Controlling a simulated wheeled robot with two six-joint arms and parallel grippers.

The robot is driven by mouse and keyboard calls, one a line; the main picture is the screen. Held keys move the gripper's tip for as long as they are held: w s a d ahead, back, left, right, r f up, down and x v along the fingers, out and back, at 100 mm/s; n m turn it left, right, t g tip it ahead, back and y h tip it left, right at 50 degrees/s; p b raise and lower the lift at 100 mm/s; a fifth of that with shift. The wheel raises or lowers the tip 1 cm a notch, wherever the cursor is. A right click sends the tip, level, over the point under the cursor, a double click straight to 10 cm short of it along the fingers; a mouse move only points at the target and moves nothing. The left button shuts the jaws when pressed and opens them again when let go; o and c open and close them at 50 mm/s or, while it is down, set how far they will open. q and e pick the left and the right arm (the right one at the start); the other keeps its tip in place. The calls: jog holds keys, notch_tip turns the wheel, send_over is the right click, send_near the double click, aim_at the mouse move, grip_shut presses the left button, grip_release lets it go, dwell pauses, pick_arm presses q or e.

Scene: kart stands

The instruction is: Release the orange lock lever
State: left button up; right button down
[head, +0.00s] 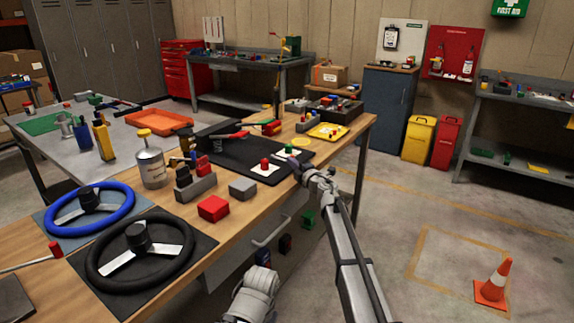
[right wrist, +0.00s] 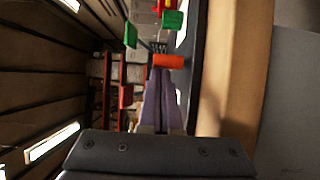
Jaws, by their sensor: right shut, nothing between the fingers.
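My right gripper (head: 291,158) is over the right edge of the wooden bench, beside the black mat. In the right wrist view its two purple fingers (right wrist: 160,88) are together and empty. A small orange block-like piece (right wrist: 168,61) shows just beyond the fingertips there, with green pieces (right wrist: 173,20) farther out. It may be the lock lever; I cannot tell for sure, nor whether the fingers touch it. In the head view I cannot pick out an orange lever clearly. My left gripper is not in view.
A yellow tray (head: 327,131), red block (head: 213,208), grey can (head: 151,168) and two steering wheels (head: 140,250) share the bench. A traffic cone (head: 493,284) stands on open floor at right.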

jog(key=w+d+n+g+y, duration=0.1)
jog(key=w+d+n+y, duration=0.1)
jog(key=shift+g+y, duration=0.3)
jog(key=shift+w+d, duration=0.6)
jog(key=shift+w, duration=0.35)
jog(key=shift+w+d+r, duration=0.1)
jog(key=shift+w+d, duration=0.05)
jog(key=shift+w, duration=0.05)
jog(key=shift+s, duration=0.1)
